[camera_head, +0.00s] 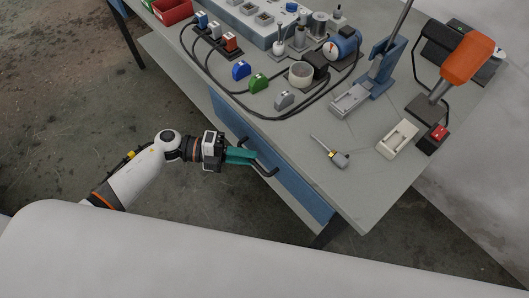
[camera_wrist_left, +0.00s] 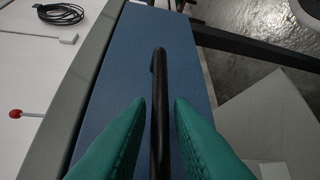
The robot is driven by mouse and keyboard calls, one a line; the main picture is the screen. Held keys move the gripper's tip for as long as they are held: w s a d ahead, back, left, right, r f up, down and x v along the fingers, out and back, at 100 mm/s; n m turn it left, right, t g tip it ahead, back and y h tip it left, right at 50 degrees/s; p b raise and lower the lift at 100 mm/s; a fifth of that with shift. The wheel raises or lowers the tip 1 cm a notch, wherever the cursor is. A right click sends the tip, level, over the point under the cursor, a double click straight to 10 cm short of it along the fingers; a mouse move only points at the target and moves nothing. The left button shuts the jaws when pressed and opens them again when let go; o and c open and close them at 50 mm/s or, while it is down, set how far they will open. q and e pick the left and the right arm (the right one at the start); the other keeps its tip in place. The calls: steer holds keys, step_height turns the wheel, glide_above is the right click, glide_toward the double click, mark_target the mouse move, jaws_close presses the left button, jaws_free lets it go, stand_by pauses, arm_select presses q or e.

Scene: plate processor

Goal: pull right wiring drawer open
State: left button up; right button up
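The blue drawer front (camera_head: 300,190) sits under the table's front edge and looks shut. In the wrist view its blue face (camera_wrist_left: 120,70) fills the middle. Its black bar handle (camera_head: 268,170) stands out from the face. In the wrist view the handle (camera_wrist_left: 160,95) runs between the teal fingers. My left gripper (camera_head: 250,156) is at the handle. It is open, with one finger (camera_wrist_left: 120,140) on each side of the bar and a gap visible on both sides. My right gripper is not in view.
The grey table top (camera_head: 340,185) above holds a small grey plug-like tool (camera_head: 338,158), a white block (camera_head: 397,139), coloured connectors (camera_head: 258,83), black cables and an orange-handled device (camera_head: 467,58). Another blue panel (camera_head: 226,115) is left of the handle. The floor in front is clear.

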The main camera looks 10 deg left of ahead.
arm_select(q)
steer(key=shift+d+f, duration=0.1)
steer(key=shift+d, duration=0.6)
steer(key=shift+c, duration=0.6)
jaws_close()
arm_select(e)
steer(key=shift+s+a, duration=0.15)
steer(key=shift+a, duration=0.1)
arm_select(q)
steer(key=shift+a, duration=0.1)
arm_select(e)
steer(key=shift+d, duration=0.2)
